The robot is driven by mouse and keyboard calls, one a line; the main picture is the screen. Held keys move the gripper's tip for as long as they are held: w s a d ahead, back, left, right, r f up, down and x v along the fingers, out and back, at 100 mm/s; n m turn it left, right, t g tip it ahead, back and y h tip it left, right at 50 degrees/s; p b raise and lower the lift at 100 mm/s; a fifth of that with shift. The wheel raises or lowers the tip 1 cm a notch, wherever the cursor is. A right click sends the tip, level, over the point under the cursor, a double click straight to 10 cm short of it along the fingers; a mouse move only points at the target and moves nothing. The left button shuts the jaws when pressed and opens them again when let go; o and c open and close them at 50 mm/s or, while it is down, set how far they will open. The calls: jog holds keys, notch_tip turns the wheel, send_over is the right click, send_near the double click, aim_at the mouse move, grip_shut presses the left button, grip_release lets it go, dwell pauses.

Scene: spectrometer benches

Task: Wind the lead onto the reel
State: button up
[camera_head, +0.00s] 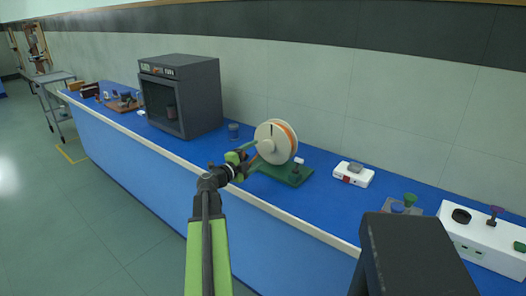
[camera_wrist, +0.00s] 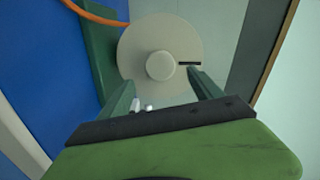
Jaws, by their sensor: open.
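The reel (camera_head: 276,142) is a cream disc with an orange lead (camera_head: 289,133) on it, standing on a green base (camera_head: 288,173) on the blue bench. A small white-topped post (camera_head: 298,163) stands on the base beside it. In the wrist view the reel (camera_wrist: 150,50) faces me, with a round hub (camera_wrist: 160,66) and a dark slot (camera_wrist: 189,64). The orange lead (camera_wrist: 97,13) runs off at upper left. My gripper (camera_head: 252,150) is open in front of the reel. In the wrist view its two fingers (camera_wrist: 163,85) are apart with nothing held between them.
A white device (camera_head: 352,174) and a white box with knobs (camera_head: 480,238) lie to the right. Bare blue bench shows around the green base.

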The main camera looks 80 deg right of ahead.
jog(key=v, duration=1.1)
